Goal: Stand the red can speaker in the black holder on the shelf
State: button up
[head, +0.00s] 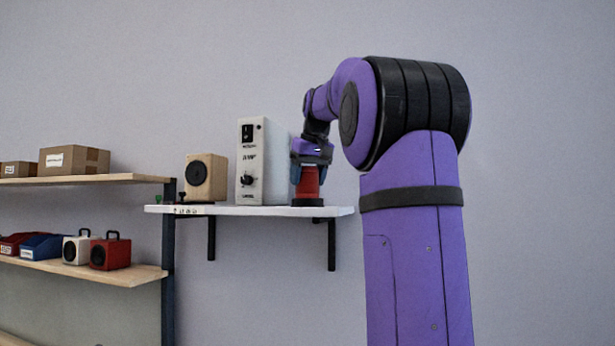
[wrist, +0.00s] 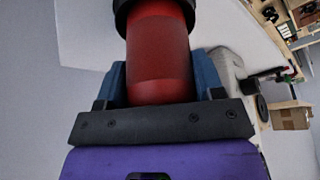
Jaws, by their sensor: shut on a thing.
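The red can speaker (head: 308,184) is upright over the right part of the white shelf (head: 250,211). My gripper (head: 310,166) is shut on it from above. The black holder (head: 308,202) is a low dark ring on the shelf, right under the can. In the wrist view the red can (wrist: 158,55) sits between my two blue fingers, and the black ring (wrist: 122,14) wraps its far end. The can's lower end meets the holder; its bottom is hidden, so I cannot tell how deep it sits.
A white amplifier box (head: 250,165) stands close left of the can, with a wooden speaker (head: 206,178) further left. A wooden rack at the left holds cardboard boxes (head: 74,160) and small speakers, including a red one (head: 111,252). The shelf's right end is clear.

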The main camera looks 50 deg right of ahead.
jog(key=shift+f, duration=0.1)
jog(key=o, duration=1.1)
jog(key=shift+r, duration=0.35)
jog(key=v, duration=1.2)
jog(key=shift+f, duration=0.1)
